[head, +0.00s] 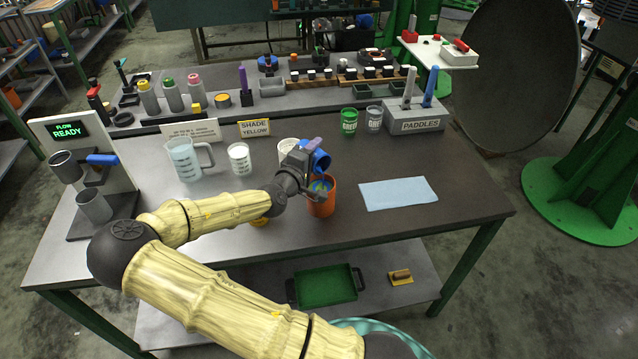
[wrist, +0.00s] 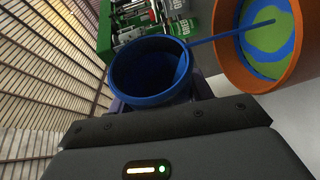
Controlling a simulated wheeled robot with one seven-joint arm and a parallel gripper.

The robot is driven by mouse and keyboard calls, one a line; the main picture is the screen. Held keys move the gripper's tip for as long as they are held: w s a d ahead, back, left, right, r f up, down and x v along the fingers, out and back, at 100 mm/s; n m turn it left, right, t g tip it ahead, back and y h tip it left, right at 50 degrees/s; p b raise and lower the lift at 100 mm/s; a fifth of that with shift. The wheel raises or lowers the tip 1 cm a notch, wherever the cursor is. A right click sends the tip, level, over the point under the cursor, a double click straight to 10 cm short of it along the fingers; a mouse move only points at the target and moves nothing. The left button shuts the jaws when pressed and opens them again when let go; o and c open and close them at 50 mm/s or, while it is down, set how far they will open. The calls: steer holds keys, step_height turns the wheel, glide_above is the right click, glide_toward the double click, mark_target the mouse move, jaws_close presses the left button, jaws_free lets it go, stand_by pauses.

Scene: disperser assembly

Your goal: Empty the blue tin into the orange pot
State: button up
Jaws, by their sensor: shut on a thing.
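The blue tin (head: 320,161) is in my gripper (head: 304,163), tipped over the orange pot (head: 321,207). In the wrist view the blue tin (wrist: 150,70) is gripped between the fingers, its mouth in view and dark blue inside. A thin blue stream (wrist: 232,32) runs from its lip to the orange pot (wrist: 302,60). The pot's contents (wrist: 262,38) show blue and green patches with the stream landing on them. The pot stands upright on the table. How much is left in the tin is hard to tell.
A white cup (head: 288,148) stands just behind the pot. A jug (head: 184,160) and a beaker (head: 239,158) stand to the left. A green tin (head: 349,122), a grey tin (head: 374,119) and the paddle block (head: 414,121) are behind right. A blue cloth (head: 398,193) lies to the right.

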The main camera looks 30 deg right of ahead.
steer(key=shift+s, duration=0.1)
steer(key=shift+a, duration=0.2)
steer(key=shift+d+r+m, duration=0.1)
steer(key=shift+m, duration=0.2)
steer(key=shift+r, duration=0.1)
steer(key=n+p, duration=0.1)
steer(key=n+g+p, duration=0.1)
steer(key=p, duration=0.1)
steer(key=shift+w+n, duration=0.25)
steer(key=shift+n, duration=0.05)
steer(key=shift+f, duration=0.4)
steer(key=shift+w, duration=0.1)
